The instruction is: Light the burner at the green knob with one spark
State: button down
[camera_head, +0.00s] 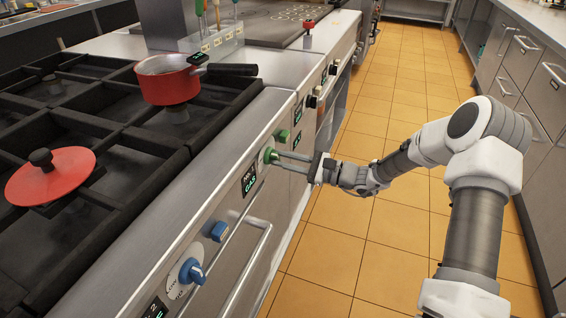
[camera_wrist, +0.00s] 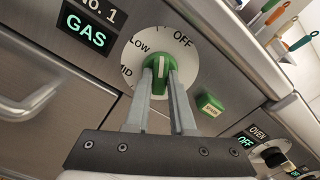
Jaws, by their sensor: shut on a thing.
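The green knob (camera_head: 269,156) is on the front panel of the range. In the wrist view the green knob (camera_wrist: 159,72) sits on a white dial marked OFF, LOW and MID, and its white line points up, between LOW and OFF. My gripper (camera_head: 277,157) is shut on the knob, one finger on each side; the fingers of my gripper (camera_wrist: 160,70) also show in the wrist view. A square green button (camera_wrist: 209,105) is just right of the dial, apart from my fingers; it also shows in the head view (camera_head: 282,136). A display (camera_wrist: 87,27) reads "No. 1 GAS". I see no flame.
The tiled floor is clear.

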jog(key=shift+f+n+b, duration=0.1)
jog(key=shift+n+b, duration=0.25)
jog(key=shift+n, duration=0.45)
jog(key=c, duration=0.8)
grip_release()
jog(key=shift+o, duration=0.2)
jog(key=p+v, duration=0.3)
jog(key=v, duration=1.4)
jog(key=shift+d, duration=0.2)
jog(key=shift+s, duration=0.1)
